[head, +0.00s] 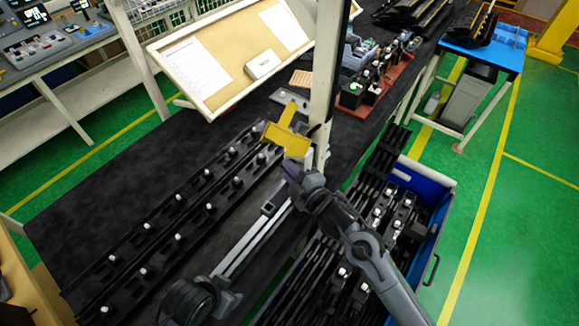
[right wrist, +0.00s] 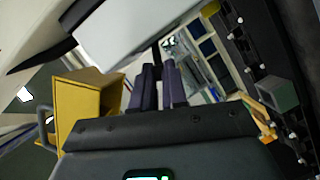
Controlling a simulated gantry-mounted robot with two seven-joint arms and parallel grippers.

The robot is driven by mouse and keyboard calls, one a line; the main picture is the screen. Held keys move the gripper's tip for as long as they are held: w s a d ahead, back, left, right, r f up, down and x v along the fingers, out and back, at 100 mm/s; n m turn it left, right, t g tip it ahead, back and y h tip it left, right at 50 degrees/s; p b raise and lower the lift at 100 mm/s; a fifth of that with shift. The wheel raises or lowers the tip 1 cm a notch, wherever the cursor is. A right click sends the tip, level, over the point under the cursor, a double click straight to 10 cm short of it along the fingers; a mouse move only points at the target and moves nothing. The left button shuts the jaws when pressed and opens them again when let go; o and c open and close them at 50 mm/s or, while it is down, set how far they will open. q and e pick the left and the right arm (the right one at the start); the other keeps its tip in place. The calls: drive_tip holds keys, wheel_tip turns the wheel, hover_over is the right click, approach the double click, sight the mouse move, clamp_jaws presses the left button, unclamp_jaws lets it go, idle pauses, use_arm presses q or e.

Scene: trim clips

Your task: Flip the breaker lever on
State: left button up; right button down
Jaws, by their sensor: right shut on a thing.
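My right gripper (head: 296,170) is at the light post beside the bench, just below a yellow bracket-like piece (head: 288,138). In the right wrist view its two dark fingers (right wrist: 163,84) are close together, shut on a thin dark piece that looks like the breaker lever (right wrist: 157,52). This piece stands in front of a pale grey housing (right wrist: 125,28). The gripper hides most of the lever in the head view, and I cannot tell its on or off position. My left gripper is not in view.
The black bench (head: 110,190) carries long dark trim strips with white clips (head: 178,238). A blue bin (head: 436,190) of dark parts stands to the right. A tilted document board (head: 215,50) and a red tray (head: 375,85) are behind. The yellow piece (right wrist: 85,105) is close beside the fingers.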

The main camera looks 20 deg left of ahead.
drive_tip(key=shift+w+r+m+g+p, duration=0.1)
drive_tip(key=shift+r+m+g+p, duration=0.1)
drive_tip(key=shift+m+g+p, duration=0.15)
idle(0.4)
drive_tip(key=c, duration=1.4)
unclamp_jaws()
drive_tip(key=shift+c, duration=0.2)
drive_tip(key=b+v, duration=0.2)
drive_tip(key=v, duration=0.8)
drive_tip(key=shift+s+d+r, duration=0.2)
drive_tip(key=shift+s, duration=0.05)
